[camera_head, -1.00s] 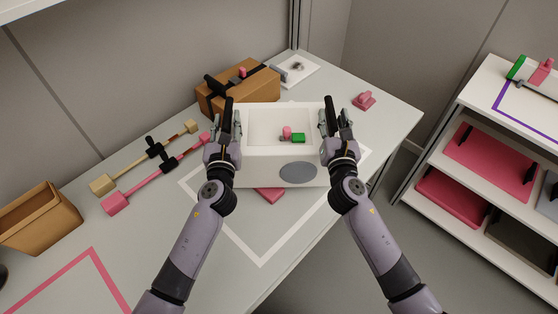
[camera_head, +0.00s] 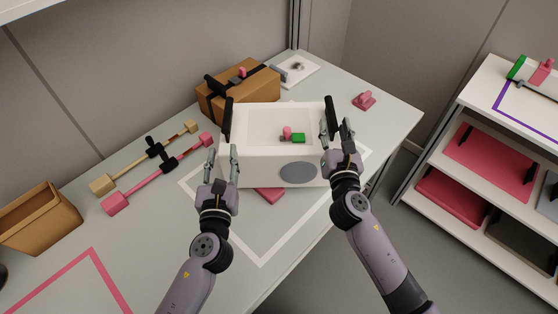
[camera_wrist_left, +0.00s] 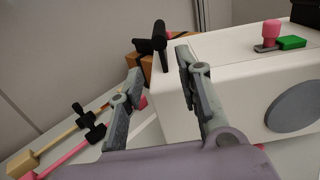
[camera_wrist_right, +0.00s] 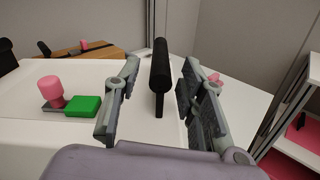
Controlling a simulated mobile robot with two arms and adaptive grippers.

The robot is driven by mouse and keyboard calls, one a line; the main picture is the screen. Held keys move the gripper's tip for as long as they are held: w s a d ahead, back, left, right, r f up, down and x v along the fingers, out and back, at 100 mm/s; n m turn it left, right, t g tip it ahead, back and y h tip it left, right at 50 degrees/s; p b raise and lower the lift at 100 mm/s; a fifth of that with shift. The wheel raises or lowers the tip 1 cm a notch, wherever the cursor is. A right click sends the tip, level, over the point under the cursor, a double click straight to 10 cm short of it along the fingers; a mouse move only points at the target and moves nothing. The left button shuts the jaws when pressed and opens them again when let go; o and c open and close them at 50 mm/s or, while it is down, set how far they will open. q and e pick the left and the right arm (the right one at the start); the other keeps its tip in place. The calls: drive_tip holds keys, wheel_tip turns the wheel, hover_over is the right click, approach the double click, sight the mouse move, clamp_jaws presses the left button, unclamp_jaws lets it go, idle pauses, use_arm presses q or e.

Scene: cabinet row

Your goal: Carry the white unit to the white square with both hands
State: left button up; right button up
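The white unit (camera_head: 262,170) is a box with a grey oval on its front and black bar handles at its left (camera_head: 227,119) and right (camera_head: 331,117) sides. A pink knob and a green block (camera_head: 298,138) are on its top. It sits on the table over part of the white square outline (camera_head: 262,262); a pink piece (camera_head: 270,195) shows under its front edge. My left gripper (camera_head: 222,155) is open, in front of and apart from the left handle. My right gripper (camera_head: 335,130) is open, its fingers on either side of the right handle (camera_wrist_right: 160,78).
A brown box (camera_head: 240,95) with a black strap stands behind the unit. Pink and tan bars (camera_head: 160,172) and an open brown bin (camera_head: 40,218) lie to the left. A pink piece (camera_head: 364,100) is at the back right. A shelf (camera_head: 480,150) stands right, across a gap.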

drive_tip(key=s, duration=0.8)
drive_tip(key=shift+s+d, duration=0.2)
drive_tip(key=shift+s, duration=0.15)
